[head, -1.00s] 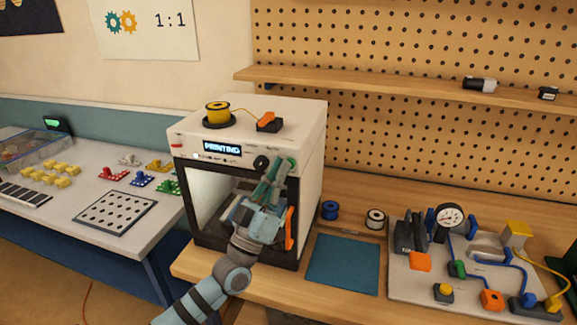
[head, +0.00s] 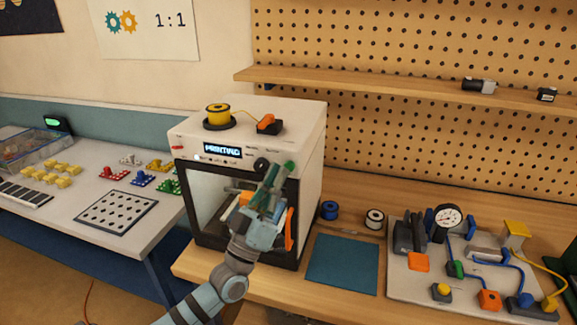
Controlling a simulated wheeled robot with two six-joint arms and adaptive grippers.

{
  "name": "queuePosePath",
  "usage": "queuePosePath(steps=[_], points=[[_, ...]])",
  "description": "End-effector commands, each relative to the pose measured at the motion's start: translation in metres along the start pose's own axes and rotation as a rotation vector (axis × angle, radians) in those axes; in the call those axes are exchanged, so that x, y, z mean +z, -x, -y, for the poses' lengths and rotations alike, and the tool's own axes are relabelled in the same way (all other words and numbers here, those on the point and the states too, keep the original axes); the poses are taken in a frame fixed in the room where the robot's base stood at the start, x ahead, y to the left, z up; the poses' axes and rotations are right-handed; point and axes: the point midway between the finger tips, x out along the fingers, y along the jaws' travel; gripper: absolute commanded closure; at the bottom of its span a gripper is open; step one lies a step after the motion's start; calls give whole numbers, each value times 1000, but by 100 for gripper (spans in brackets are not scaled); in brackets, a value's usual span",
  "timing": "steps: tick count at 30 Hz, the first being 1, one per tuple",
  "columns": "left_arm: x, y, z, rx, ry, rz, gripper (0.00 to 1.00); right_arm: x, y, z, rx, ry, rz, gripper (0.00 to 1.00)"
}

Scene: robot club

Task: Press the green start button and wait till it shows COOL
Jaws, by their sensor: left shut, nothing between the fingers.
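The white 3D printer (head: 308,150) stands on the wooden bench. Its display (head: 222,150) reads PRINTING. The green start button (head: 289,166) shows at the right end of the front panel, right of a black knob (head: 262,164). My left gripper (head: 274,175) is in front of the printer, shut and empty, with its fingertips pointing up close beside the green button. I cannot tell whether they touch it. The gripper and arm hide part of the printer's door and chamber. My right gripper is not in view.
An orange door handle (head: 290,229) is just right of my left gripper. A yellow spool (head: 218,116) sits on top of the printer. Right of it are a blue spool (head: 329,210), a teal mat (head: 343,264) and a board with a gauge (head: 448,217).

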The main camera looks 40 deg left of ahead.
Motion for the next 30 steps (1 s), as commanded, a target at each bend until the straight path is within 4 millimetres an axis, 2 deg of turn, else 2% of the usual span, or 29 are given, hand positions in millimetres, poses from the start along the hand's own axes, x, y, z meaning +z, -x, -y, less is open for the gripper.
queuePosePath(steps=[7, 18, 30], points=[[-6, 6, -6, 0, 0, 0, 100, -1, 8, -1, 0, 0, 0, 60], [-24, 31, -24, -1, 1, 1, 100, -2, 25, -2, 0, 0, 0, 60], [-25, 35, -25, 0, 0, -1, 100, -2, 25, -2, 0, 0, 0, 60]])
